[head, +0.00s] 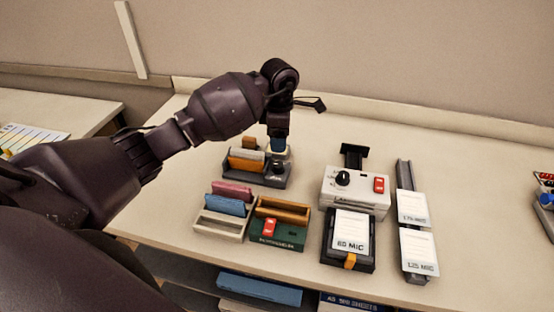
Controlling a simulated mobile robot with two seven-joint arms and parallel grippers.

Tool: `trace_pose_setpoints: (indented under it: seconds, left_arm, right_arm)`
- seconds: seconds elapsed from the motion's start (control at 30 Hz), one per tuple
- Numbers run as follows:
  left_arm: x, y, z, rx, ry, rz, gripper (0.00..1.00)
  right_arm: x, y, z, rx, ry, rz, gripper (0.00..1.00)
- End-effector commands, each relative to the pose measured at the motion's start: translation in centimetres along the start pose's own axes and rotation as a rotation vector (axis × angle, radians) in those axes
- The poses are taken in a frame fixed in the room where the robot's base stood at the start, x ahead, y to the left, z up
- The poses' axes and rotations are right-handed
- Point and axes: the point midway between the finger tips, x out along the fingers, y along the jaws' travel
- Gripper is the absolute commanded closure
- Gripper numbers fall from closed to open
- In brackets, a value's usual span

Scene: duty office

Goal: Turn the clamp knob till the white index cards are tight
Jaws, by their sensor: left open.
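A dark grey holder (262,180) stands on the counter. An orange block (246,154) and a pale, card-like piece (249,143) stand in its left part. A black knob (278,166) is at its right end and looks like the clamp knob. Whether the pale piece is the white index cards, I cannot tell. My left gripper (278,146) points down just behind and above the knob. It is open, with a blue patch and a pale patch at its tip. The fingertips are small, and I cannot tell whether they touch anything. My right gripper is not in view.
In front are a cream tray (215,227) with pink and blue blocks and a green box (277,235) with a red switch. To the right are a white machine (352,199) with a black knob, a "60 MIC" pack (350,230) and a rail (404,175) with white packs.

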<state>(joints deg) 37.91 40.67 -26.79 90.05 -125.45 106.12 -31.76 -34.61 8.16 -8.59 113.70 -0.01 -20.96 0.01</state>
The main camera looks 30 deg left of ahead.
Motion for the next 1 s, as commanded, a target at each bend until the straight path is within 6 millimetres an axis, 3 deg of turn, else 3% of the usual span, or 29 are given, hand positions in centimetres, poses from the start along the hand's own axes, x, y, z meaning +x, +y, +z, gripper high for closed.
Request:
trace_pose_setpoints:
  seconds: [0.3, 0.5, 0.97, 1.0]
  left_arm:
    - [5.5, -0.1, 0.0, -0.003, 0.000, -0.005, 0.43]
    - [8.0, -0.1, -0.1, -0.002, 0.001, -0.004, 0.43]
    - [9.0, 0.0, -0.1, -0.001, 0.001, -0.001, 0.43]
    - [9.0, 0.0, -0.1, -0.001, 0.001, -0.001, 0.48]
  right_arm:
    - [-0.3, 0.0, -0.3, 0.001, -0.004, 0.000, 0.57]
    - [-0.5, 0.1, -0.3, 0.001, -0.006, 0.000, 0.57]
    - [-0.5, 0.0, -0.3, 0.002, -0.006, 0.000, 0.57]
    - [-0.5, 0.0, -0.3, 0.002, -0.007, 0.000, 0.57]
